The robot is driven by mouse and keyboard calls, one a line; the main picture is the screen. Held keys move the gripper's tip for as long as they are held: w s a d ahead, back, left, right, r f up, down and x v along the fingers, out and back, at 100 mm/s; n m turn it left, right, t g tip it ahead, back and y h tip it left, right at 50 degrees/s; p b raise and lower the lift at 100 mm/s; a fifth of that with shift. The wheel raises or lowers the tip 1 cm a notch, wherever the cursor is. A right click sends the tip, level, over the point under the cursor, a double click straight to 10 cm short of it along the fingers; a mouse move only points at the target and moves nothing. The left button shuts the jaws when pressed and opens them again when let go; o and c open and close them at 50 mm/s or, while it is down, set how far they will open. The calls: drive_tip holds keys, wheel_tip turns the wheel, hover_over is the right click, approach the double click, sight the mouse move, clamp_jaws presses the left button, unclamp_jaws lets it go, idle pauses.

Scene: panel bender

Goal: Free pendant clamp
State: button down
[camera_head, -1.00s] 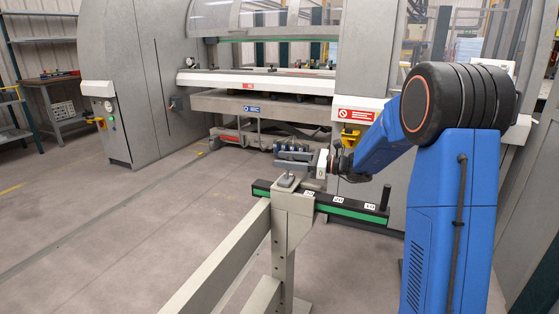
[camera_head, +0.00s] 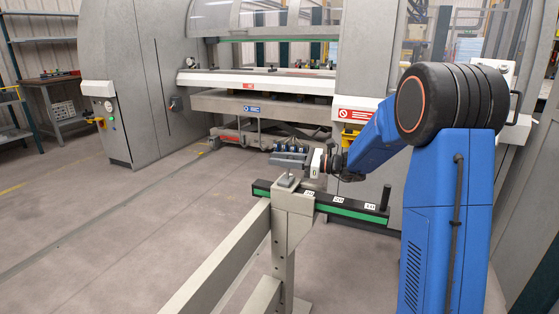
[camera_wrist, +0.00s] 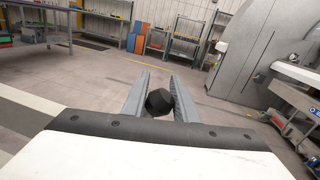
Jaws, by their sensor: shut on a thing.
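My gripper (camera_head: 283,158) is at the top of the grey post (camera_head: 283,235), pointing left. In the wrist view my gripper (camera_wrist: 158,92) has its two grey fingers on either side of a black faceted knob (camera_wrist: 160,102), and it is shut on this knob. In the head view the fingers hide the knob. Just below them, a small grey clamp piece (camera_head: 287,181) sits on the post's top. I cannot tell from these views whether the knob is joined to that piece.
A black and green rail (camera_head: 348,208) with white labels runs right from the post and ends in a black upright peg (camera_head: 385,197). A grey beam (camera_head: 218,262) runs toward me. The bending machine (camera_head: 262,106) stands behind. The floor to the left is clear.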

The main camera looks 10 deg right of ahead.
drive_tip(key=shift+s, duration=0.1)
drive_tip(key=n, duration=0.1)
drive_tip(key=s+a+n, duration=0.1)
drive_tip(key=shift+r+n, duration=0.25)
drive_tip(key=shift+n, duration=0.05)
drive_tip(key=shift+s+a+n+h, duration=0.4)
drive_tip(key=shift+s+n, duration=0.3)
drive_tip(key=shift+n, duration=0.5)
drive_tip(key=n, duration=0.1)
drive_tip(key=s+a+n, duration=0.1)
drive_tip(key=n, duration=0.1)
drive_tip(key=shift+s+a+f+h, duration=0.1)
drive_tip(key=shift+s+f+h, duration=0.1)
drive_tip(key=shift+s+h, duration=0.1)
drive_tip(key=shift+s+a+f+n+h, duration=0.15)
drive_tip(key=shift+s+a+f+n, duration=0.15)
drive_tip(key=shift+n, duration=0.4)
drive_tip(key=shift+s+a+f+n+h, duration=0.15)
drive_tip(key=shift+s+n, duration=0.15)
drive_tip(key=shift+n, duration=0.4)
drive_tip(key=c, duration=1.4)
unclamp_jaws()
drive_tip(key=shift+c, duration=0.2)
drive_tip(key=shift+d, duration=0.1)
